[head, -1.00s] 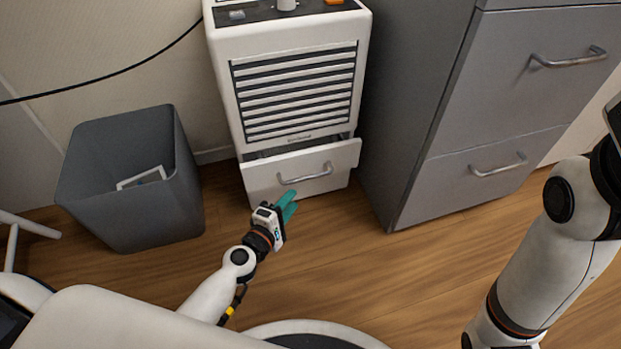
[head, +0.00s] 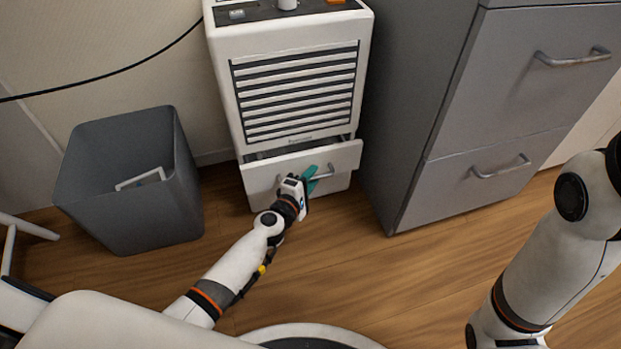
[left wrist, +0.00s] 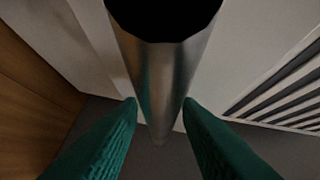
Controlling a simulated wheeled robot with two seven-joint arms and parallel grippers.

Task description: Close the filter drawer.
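The filter drawer (head: 258,178) is the lowest part of the white slatted unit (head: 222,75). It stands partly out, with a dark gap above its front panel. Its silver bar handle (head: 350,173) is partly hidden by my left gripper (head: 313,180). In the left wrist view, the teal fingers of my left gripper (left wrist: 159,105) lie on either side of the metal handle bar (left wrist: 163,75). I cannot tell whether they press on it. My right arm shows at the right of the head view, but its gripper is out of view.
A grey bin (head: 125,205) with a pale item inside stands left of the unit. A grey cabinet (head: 470,110) with two handled drawers stands close on the right. A black cable (head: 110,76) runs along the wall. The wood floor in front is clear.

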